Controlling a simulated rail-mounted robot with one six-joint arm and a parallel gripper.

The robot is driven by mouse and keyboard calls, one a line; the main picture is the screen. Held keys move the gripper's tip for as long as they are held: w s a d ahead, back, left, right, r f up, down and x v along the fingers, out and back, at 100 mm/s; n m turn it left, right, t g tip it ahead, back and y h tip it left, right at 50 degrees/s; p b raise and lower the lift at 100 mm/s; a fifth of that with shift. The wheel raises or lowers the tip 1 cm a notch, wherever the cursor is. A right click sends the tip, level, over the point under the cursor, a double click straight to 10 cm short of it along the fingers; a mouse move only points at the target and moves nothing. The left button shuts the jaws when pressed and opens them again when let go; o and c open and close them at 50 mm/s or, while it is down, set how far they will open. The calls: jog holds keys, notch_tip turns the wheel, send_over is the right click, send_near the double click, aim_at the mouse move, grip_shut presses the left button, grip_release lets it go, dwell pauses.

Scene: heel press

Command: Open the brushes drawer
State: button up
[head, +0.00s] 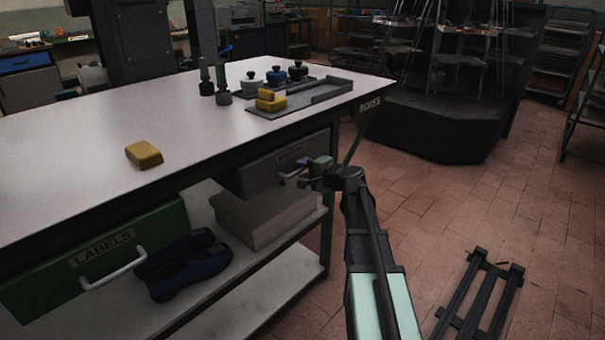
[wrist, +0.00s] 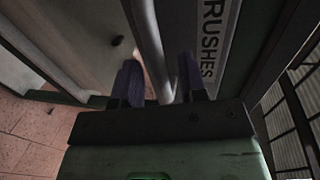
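The brushes drawer (head: 258,172) is a grey drawer under the right part of the workbench, and it looks shut. In the wrist view its label (wrist: 212,40) reads "RUSHES", with the first letter cut off. Its pale bar handle (wrist: 150,40) runs down between the two purple fingers of my gripper (wrist: 159,82). A gap seems to show on each side of the bar, so the fingers look open around it. In the head view my gripper (head: 306,168) is at the drawer's front, hiding part of the handle (head: 291,174).
A green labels drawer (head: 150,240) hangs at the left. Blue shoes (head: 185,265) and a grey box (head: 265,215) are on the lower shelf. A yellow block (head: 144,154) and a tray (head: 330,90) sit on the bench (head: 70,150). A dark rack (head: 480,295) lies on the floor.

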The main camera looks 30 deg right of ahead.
jog(key=shift+w+a+f, duration=0.1)
jog(key=shift+w+a, duration=0.15)
jog(key=shift+w, duration=0.3)
grip_shut()
